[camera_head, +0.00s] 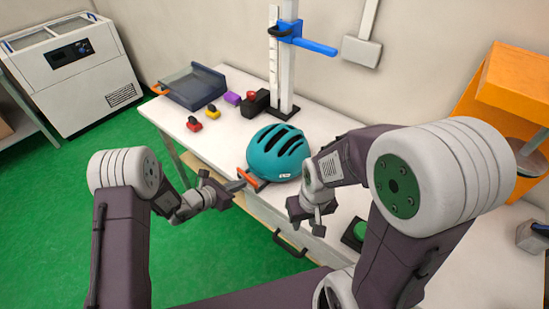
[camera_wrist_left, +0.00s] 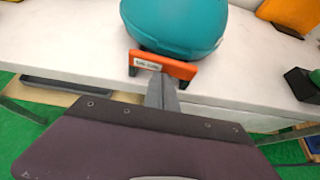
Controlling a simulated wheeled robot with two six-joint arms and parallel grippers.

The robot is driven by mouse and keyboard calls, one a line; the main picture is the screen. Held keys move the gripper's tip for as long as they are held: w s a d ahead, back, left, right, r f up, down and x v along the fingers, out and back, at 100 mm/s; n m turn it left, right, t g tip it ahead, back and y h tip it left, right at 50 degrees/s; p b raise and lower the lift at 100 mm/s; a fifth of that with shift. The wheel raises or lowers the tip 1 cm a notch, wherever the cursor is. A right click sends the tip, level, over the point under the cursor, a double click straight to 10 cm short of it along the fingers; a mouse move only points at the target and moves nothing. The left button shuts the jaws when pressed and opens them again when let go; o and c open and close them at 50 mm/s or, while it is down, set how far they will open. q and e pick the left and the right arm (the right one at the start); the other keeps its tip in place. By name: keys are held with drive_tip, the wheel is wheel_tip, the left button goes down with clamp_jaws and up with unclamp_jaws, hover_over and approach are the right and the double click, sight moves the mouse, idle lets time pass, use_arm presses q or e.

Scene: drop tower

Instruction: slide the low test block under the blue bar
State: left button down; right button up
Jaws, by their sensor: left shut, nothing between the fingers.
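A teal helmet (camera_head: 278,152) sits on a low base at the table's front edge. The base has an orange bar (camera_wrist_left: 165,66) with a small white label on dark supports, also visible in the head view (camera_head: 250,179). I take this base as the low test block; the label is too small to read. The blue bar (camera_head: 318,46) sticks out right from the white tower post (camera_head: 287,70), behind the helmet. My left gripper (camera_head: 240,185) is shut and empty, its fingertips (camera_wrist_left: 162,88) at the orange bar; contact is unclear. My right gripper (camera_head: 308,218) hangs right of the helmet, its fingers unclear.
A green button (camera_head: 358,232) is at the right.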

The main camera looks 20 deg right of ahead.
sight(254, 171)
use_arm(q)
drive_tip(key=shift+w+d+b, duration=0.35)
drive_tip(key=shift+w+d, duration=0.3)
drive_tip(key=shift+d, duration=0.3)
drive_tip(key=shift+w+d+b, duration=0.35)
drive_tip(key=shift+w+d, duration=0.25)
drive_tip(key=shift+d, duration=0.4)
drive_tip(key=shift+w+d+b, duration=0.35)
drive_tip(key=shift+w+d, duration=0.3)
drive_tip(key=shift+d, duration=0.3)
drive_tip(key=shift+w+d+f+b, duration=0.1)
drive_tip(key=shift+w+d+b, duration=0.4)
drive_tip(key=shift+d, duration=0.35)
drive_tip(key=shift+w+d+b, duration=0.2)
drive_tip(key=shift+w+d, duration=0.5)
drive_tip(key=shift+d, duration=0.3)
drive_tip(key=shift+w+d+b, duration=0.15)
drive_tip(key=shift+w+d, duration=0.55)
drive_tip(key=shift+d, duration=0.3)
drive_tip(key=shift+w+d, duration=0.1)
